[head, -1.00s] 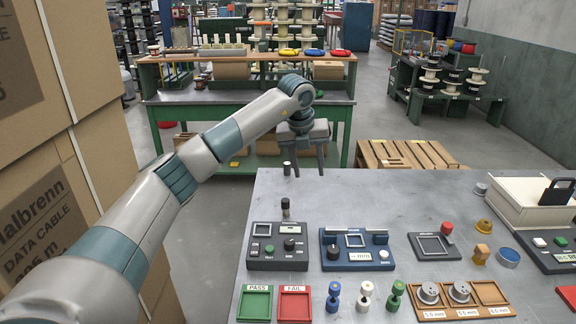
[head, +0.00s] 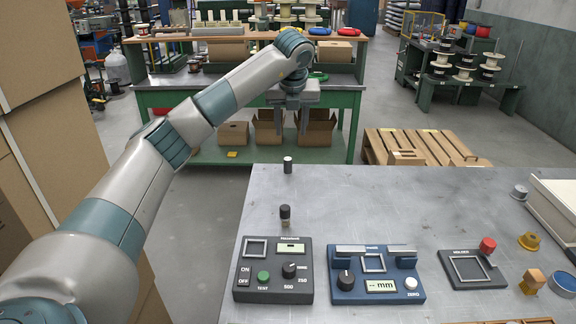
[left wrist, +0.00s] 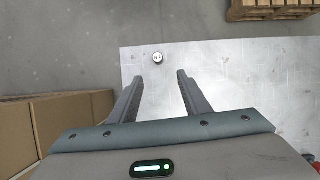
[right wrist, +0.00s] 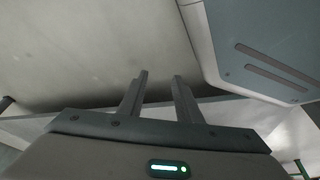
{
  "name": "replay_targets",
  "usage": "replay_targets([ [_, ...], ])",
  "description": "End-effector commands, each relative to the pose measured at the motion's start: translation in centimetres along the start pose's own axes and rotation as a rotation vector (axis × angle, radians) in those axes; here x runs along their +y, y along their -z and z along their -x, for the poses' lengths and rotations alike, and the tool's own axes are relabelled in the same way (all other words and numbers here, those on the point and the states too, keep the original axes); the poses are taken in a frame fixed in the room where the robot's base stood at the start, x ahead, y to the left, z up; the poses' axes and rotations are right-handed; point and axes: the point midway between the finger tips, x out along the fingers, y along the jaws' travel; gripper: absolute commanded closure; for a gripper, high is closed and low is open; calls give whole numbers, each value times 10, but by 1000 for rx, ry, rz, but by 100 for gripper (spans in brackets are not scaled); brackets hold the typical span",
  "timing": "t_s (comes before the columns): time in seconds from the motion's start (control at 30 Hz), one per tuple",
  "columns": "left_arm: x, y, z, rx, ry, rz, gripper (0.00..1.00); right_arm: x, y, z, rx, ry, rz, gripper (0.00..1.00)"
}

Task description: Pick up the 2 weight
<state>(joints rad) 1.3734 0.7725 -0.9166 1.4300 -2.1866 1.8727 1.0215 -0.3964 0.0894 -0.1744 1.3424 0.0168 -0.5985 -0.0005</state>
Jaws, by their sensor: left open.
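A small upright dark cylinder with a light top (head: 288,166) stands near the far left edge of the grey table (head: 380,192). In the left wrist view its round pale top (left wrist: 157,57) carries a mark too small to read for certain. My left gripper (head: 292,126) points down, open and empty, above and beyond the cylinder in the head view. In the left wrist view the cylinder lies just ahead of the fingertips (left wrist: 160,76), between their lines, not touched. My right gripper (right wrist: 160,75) is open and empty, and out of the head view.
A taller dark cylinder (head: 285,214) stands nearer, behind a black device (head: 273,275). A blue gauge (head: 374,285) and a grey square-framed device (head: 471,268) stand to its right. The table around the small cylinder is clear. A green workbench (head: 190,98) stands beyond.

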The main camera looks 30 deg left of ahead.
Motion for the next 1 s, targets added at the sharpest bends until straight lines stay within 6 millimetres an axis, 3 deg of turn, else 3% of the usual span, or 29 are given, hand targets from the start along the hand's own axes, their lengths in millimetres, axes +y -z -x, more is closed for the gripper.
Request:
replay_targets([
  [0.37, 0, 0, -12, 1, 0, 1, 57, -2, 3, 1, 14, 2, 1, 69],
  [1.0, 0, 0, -113, 2, 0, 0, 57, -17, 27, 6, 150, 18, 11, 69],
])
